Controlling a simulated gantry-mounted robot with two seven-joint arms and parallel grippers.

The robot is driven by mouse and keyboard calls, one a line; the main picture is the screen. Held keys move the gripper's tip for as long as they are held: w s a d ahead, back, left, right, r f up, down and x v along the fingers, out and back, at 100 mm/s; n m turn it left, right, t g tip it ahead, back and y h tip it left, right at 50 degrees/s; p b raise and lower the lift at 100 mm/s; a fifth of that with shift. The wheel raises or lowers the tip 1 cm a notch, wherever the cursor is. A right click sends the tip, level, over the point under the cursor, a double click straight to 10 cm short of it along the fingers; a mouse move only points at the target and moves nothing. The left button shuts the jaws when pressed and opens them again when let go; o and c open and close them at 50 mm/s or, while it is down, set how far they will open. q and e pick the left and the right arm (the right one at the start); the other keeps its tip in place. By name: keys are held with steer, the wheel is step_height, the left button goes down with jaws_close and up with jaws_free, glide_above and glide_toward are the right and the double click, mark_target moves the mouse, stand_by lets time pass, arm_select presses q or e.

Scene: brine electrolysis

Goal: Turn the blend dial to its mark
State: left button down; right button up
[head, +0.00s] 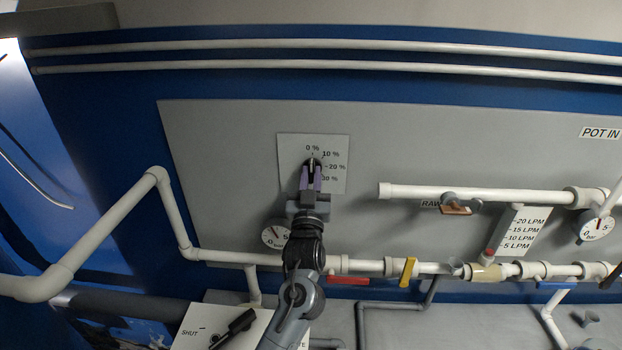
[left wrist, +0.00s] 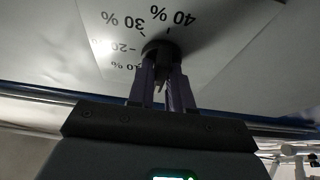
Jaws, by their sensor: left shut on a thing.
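The blend dial is a dark round knob on a white scale plate (head: 335,150) on the grey panel. The plate reads 0 %, 10 %, 20 % and 30 % in the head view; the left wrist view also shows 40 % on the plate (left wrist: 225,25). My left gripper (head: 311,172) is at the dial, its purple-grey fingers shut on it. In the left wrist view the dial (left wrist: 160,47) sits between the fingertips. The gripper hides much of the dial, and I cannot tell exactly where its pointer stands. My right gripper is not in view.
A round gauge (head: 276,236) sits left of my forearm. White pipes with a red handle (head: 348,280) and a yellow handle (head: 408,271) run below. A flow scale (head: 521,230) is at right. A lever (head: 232,328) on a SHUT plate is at lower left. The panel above the dial is clear.

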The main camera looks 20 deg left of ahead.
arm_select(q)
steer(key=c, duration=1.1)
jaws_free()
steer(key=shift+f, duration=0.1)
steer(key=shift+b+v, duration=0.85)
steer(key=shift+v, duration=4.55)
